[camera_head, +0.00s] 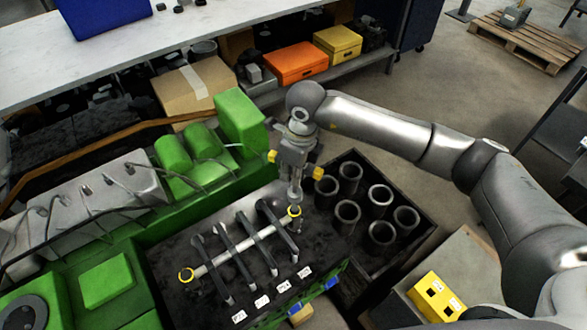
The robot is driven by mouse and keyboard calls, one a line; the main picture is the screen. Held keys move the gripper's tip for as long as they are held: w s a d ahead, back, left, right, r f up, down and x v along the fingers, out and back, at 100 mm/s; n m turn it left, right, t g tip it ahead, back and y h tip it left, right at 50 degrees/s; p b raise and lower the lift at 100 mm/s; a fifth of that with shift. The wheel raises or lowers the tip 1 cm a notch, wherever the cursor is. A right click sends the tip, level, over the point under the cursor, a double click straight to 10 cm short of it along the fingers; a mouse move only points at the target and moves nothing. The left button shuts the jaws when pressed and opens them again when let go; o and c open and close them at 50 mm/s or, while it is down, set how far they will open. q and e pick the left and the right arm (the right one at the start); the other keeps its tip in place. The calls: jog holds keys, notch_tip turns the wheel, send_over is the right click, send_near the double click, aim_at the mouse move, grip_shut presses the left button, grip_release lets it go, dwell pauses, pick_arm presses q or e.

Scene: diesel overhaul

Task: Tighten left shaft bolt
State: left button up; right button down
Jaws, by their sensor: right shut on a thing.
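A pale shaft (232,252) lies across several dark rocker-like arms on the green engine. A yellow ring marks its near-left end (186,275) and another yellow ring marks its far-right end (294,211). The bolts themselves are too small to make out. My left gripper is out of view.
A black tray (405,257) with several grey cylinders stands right of the engine. A yellow box (436,297) lies at the lower right. A shelf bench behind holds a cardboard box (195,88), an orange box (295,63) and a yellow-orange box (338,41).

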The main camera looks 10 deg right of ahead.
aim_at(292, 190)
jog(key=shift+n, duration=0.6)
notch_tip(292, 190, down, 2)
jog(key=n+g+b, duration=0.1)
jog(key=n+b, duration=0.9)
jog(key=b, duration=0.1)
jog(key=shift+s+f+n+b, duration=0.1)
jog(key=shift+s+n+b, duration=0.05)
jog(key=shift+n+b, duration=0.2)
jog(key=shift+f+n+b, duration=0.25)
jog(key=shift+f+b, duration=0.6)
jog(key=shift+b, duration=0.1)
jog(key=shift+f+b, duration=0.5)
jog(key=shift+b, duration=0.05)
